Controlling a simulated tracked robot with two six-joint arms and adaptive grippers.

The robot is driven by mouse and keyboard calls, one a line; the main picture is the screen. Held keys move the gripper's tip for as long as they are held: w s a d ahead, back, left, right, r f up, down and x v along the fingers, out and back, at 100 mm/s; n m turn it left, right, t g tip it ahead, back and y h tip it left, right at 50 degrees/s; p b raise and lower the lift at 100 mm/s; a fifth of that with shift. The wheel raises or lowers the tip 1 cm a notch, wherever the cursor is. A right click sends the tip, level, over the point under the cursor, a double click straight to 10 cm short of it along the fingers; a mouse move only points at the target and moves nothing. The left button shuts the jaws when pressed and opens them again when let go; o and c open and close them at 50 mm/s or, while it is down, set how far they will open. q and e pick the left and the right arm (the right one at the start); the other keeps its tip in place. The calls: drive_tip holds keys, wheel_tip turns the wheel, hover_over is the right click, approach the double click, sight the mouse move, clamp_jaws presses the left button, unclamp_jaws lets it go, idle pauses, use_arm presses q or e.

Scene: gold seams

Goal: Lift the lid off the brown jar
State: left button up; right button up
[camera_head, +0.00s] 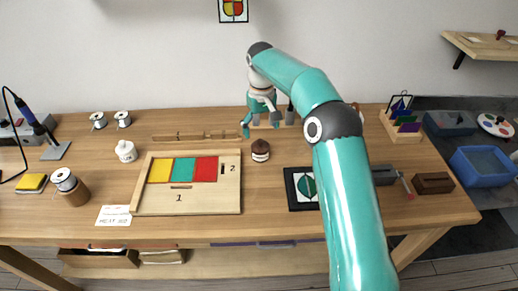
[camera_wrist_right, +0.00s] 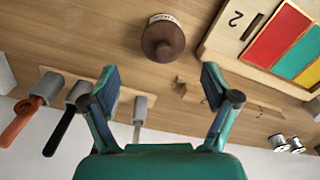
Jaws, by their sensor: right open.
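The brown jar (camera_head: 260,155) stands upright on the table, right of the wooden board. It has a pale label band and a dark brown lid (camera_head: 260,145) on top. In the right wrist view the brown lid (camera_wrist_right: 163,39) is seen from above, beyond the fingertips and between their directions. My right gripper (camera_head: 262,127) is open and empty, behind the jar and apart from it; its two spread fingers show in the right wrist view (camera_wrist_right: 157,72). My left gripper is not in view.
The board (camera_head: 190,208) with yellow, green and red panels lies left of the jar. A tool rack (camera_wrist_right: 110,90) stands close to my right gripper. A white jar (camera_head: 126,152) is farther left. A black-framed picture (camera_head: 296,204) lies at front right.

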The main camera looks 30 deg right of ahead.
sight(260, 140)
drive_tip(key=shift+s+a+f, duration=0.1)
drive_tip(key=shift+a+f, duration=0.05)
drive_tip(key=shift+f, duration=1.25)
drive_tip(key=shift+a+f, duration=0.1)
drive_tip(key=shift+f, duration=1.25)
drive_tip(key=c, duration=1)
